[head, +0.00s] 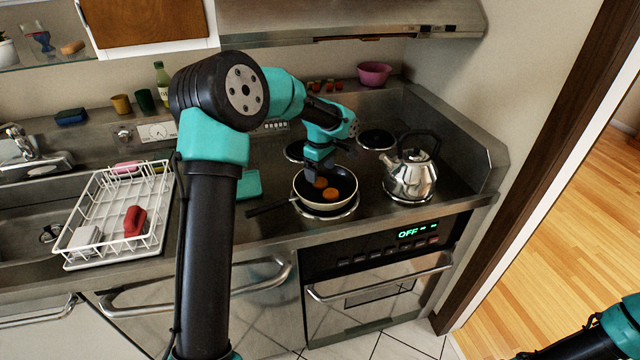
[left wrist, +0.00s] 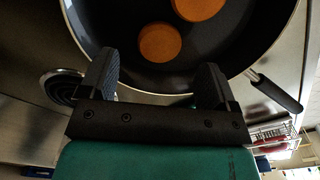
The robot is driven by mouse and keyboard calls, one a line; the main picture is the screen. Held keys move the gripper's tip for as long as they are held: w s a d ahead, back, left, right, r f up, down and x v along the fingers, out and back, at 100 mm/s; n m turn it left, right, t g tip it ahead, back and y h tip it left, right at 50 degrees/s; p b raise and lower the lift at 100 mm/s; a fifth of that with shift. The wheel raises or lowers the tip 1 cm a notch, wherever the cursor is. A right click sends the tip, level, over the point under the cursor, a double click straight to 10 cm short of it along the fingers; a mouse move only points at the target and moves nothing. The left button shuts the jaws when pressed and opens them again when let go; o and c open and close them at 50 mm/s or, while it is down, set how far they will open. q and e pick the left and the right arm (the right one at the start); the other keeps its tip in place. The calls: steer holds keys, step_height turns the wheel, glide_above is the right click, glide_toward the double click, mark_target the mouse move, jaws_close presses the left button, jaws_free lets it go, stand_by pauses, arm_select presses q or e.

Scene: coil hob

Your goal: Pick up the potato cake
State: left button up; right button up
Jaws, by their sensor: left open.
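Two round orange-brown potato cakes lie in a dark frying pan with a cream rim (head: 349,198) on the front left coil of the hob. One potato cake (head: 331,193) is near the pan's middle, the other (head: 320,182) close beside it. In the left wrist view one cake (left wrist: 160,43) lies just beyond the fingers and the other (left wrist: 198,8) is cut by the top edge. My left gripper (head: 316,173) is over the pan's far left part, open and empty, with its fingers (left wrist: 158,82) apart. My right gripper is out of view; only part of my right arm shows at lower right.
A steel kettle (head: 411,177) stands right of the pan. The pan's handle (head: 270,207) points left. A white dish rack (head: 105,249) is on the left, a teal item (head: 249,184) between it and the pan. A pink bowl (head: 374,74) is at the back.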

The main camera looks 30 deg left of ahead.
mark_target(320, 181)
arm_select(q)
step_height(320, 181, down, 4)
steer(key=shift+a+f, duration=0.1)
stand_by(0.5)
steer(key=c, duration=1)
step_height(320, 181, up, 10)
steer(key=shift+r, duration=0.1)
stand_by(0.6)
